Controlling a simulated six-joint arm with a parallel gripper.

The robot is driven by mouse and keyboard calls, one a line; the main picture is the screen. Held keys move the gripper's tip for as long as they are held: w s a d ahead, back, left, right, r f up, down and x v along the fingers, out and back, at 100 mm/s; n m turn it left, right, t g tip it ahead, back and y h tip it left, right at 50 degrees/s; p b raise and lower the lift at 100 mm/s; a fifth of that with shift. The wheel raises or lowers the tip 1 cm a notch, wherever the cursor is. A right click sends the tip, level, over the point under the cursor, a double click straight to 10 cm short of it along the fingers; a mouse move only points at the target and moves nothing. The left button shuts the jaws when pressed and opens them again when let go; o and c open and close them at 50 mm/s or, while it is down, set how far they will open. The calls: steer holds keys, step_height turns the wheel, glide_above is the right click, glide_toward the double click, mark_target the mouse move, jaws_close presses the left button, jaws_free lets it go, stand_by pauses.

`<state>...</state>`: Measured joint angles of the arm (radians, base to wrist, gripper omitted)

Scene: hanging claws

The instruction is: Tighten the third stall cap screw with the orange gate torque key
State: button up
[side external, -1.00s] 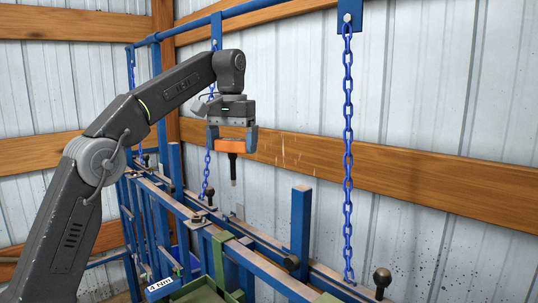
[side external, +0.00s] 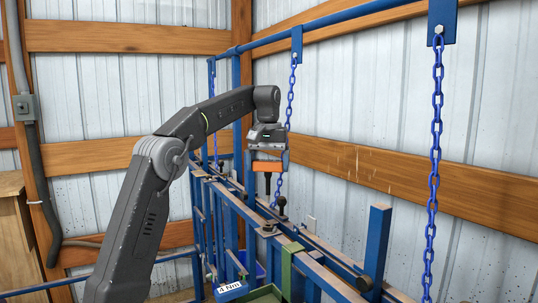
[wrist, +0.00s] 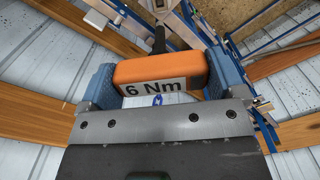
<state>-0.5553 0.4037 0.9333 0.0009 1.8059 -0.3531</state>
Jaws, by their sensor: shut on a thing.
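My gripper (side external: 268,160) is shut on the orange torque key (side external: 268,167), pointing down above the blue stall frame. In the wrist view the orange key handle (wrist: 165,70) sits between both fingers, with a white "6 Nm" label facing the camera. The key's dark shaft (side external: 267,184) hangs roughly upright from the handle. Dark knob-like pieces stand on the rails, one (side external: 282,202) near the shaft tip and one (side external: 268,228) nearer the camera. I cannot tell which, if any, is the third cap screw, nor whether the shaft tip touches anything.
Blue chains hang close behind the gripper (side external: 291,90) and at the right (side external: 435,150). A blue upright post (side external: 376,240) rises right of the rails. A blue piece labelled "4 Nm" (side external: 230,287) and a green tray (side external: 264,293) sit low in front.

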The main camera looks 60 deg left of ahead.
mark_target(268, 195)
steer(key=shift+f, duration=0.25)
steer(key=shift+f, duration=2.85)
steer(key=shift+f, duration=0.35)
steer(key=shift+f, duration=0.75)
steer(key=shift+f, duration=0.1)
steer(key=shift+m, duration=1.2)
steer(key=shift+f+m, duration=0.1)
steer(key=shift+m, duration=1.1)
